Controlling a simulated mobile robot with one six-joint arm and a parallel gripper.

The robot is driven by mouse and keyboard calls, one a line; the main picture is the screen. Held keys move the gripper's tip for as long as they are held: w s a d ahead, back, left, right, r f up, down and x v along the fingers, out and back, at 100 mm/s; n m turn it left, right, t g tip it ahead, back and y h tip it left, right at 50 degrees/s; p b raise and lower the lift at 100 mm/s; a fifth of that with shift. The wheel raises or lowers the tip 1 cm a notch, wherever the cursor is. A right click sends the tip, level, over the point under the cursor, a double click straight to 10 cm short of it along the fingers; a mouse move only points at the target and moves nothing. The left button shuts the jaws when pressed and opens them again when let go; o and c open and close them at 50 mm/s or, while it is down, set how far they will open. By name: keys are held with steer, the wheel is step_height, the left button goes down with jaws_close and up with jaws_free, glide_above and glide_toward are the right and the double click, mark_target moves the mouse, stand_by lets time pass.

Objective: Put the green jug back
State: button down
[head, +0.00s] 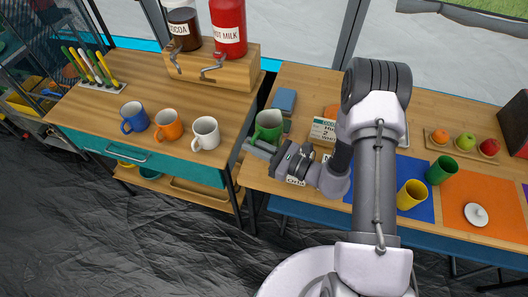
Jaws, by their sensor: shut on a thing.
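The green jug (268,124) is near the left edge of the right-hand wooden table (290,78). My gripper (259,147) reaches in from the right along its near side and is shut on it. The jug looks roughly upright with its open top showing. The fingers and the jug's base are partly hidden, so I cannot tell whether it touches the table.
A blue block (284,100) and a small sign (323,129) are close to the jug. Left, across a narrow gap, a counter (75,108) holds blue, orange and white mugs (205,133) and a dispenser stand (215,72). Yellow (410,195) and green (441,170) cups stand right.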

step_height(320, 180, down, 7)
steer(key=b, duration=0.2)
steer(key=shift+s+a+f+b, duration=0.1)
steer(key=shift+s+f+b, duration=0.1)
steer(key=shift+b, duration=0.1)
steer(key=shift+f, duration=0.25)
steer(key=c, duration=1.5)
jaws_free()
steer(key=shift+r, duration=0.1)
